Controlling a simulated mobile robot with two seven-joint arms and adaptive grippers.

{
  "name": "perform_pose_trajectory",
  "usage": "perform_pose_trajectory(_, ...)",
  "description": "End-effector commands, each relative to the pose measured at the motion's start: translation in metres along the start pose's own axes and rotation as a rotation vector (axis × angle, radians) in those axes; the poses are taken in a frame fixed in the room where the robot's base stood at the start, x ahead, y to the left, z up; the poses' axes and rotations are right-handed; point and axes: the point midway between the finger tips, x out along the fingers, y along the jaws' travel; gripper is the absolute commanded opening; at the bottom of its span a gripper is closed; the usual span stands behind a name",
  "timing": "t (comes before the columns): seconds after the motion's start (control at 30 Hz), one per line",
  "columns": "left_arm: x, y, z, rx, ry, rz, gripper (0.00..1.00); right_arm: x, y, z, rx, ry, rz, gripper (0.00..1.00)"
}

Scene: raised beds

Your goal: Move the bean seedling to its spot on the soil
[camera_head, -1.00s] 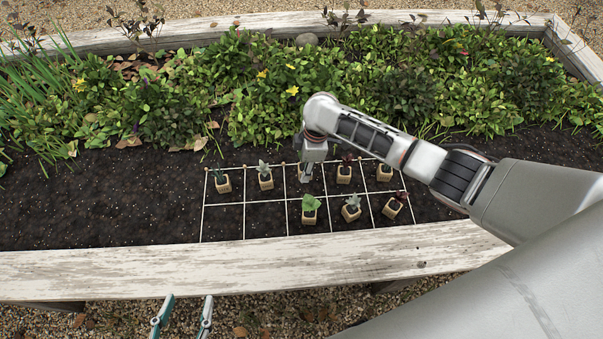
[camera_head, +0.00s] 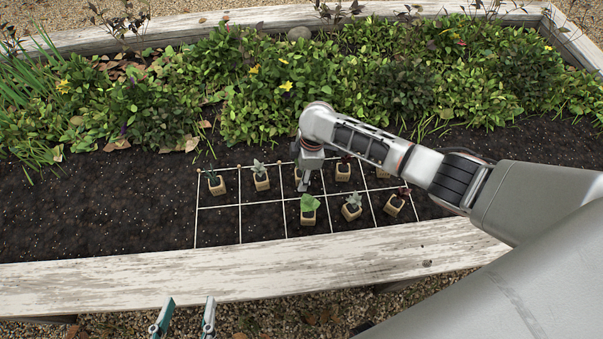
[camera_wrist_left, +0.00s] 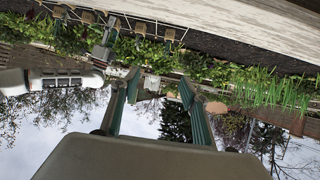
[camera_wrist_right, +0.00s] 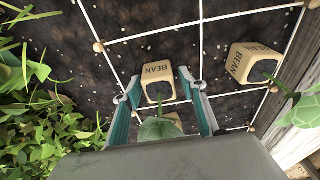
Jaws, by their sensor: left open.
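A pot marked BEAN (camera_wrist_right: 158,80) shows in the right wrist view between the fingers of my right gripper (camera_wrist_right: 160,88), with dark space on both sides of it. Green leaves (camera_wrist_right: 157,128) show nearer the camera. A second BEAN pot (camera_wrist_right: 250,63) with a leafy seedling stands to the right. In the head view my right gripper (camera_head: 304,187) points down at the grid, partly hiding a back-row pot (camera_head: 298,174); the green-leaved seedling (camera_head: 309,203) stands just in front. My left gripper (camera_head: 183,318) is open and empty in front of the plank; its fingers (camera_wrist_left: 155,95) are apart.
A white string grid (camera_head: 240,222) lies on dark soil; its two front-left cells are bare. Other potted seedlings (camera_head: 260,177) (camera_head: 352,208) stand close by. Dense plants (camera_head: 270,100) fill the back, and a wooden plank (camera_head: 150,275) edges the front.

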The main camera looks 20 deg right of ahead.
Motion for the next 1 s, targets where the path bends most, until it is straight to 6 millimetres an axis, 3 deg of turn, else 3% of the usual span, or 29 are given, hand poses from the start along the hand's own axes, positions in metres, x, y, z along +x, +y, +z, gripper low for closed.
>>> perform_pose_trajectory(0.4, -0.001, 0.0, -0.003, 0.002, 0.006, 0.0, 0.45, -0.006, 0.001, -0.001, -0.002, 0.001, 0.003, 0.45)
perform_pose_trajectory(0.6, -0.003, -0.007, -0.021, 0.039, 0.027, -0.014, 0.45, -0.046, 0.007, -0.004, -0.002, 0.004, 0.016, 0.45)
perform_pose_trajectory(0.7, -0.01, -0.017, 0.014, 0.086, -0.055, -0.025, 0.45, -0.07, 0.008, -0.005, -0.002, 0.007, 0.018, 0.45)
perform_pose_trajectory(1.0, -0.018, -0.036, 0.031, 0.146, -0.115, -0.054, 0.45, -0.118, 0.004, -0.003, -0.002, 0.004, 0.011, 0.45)
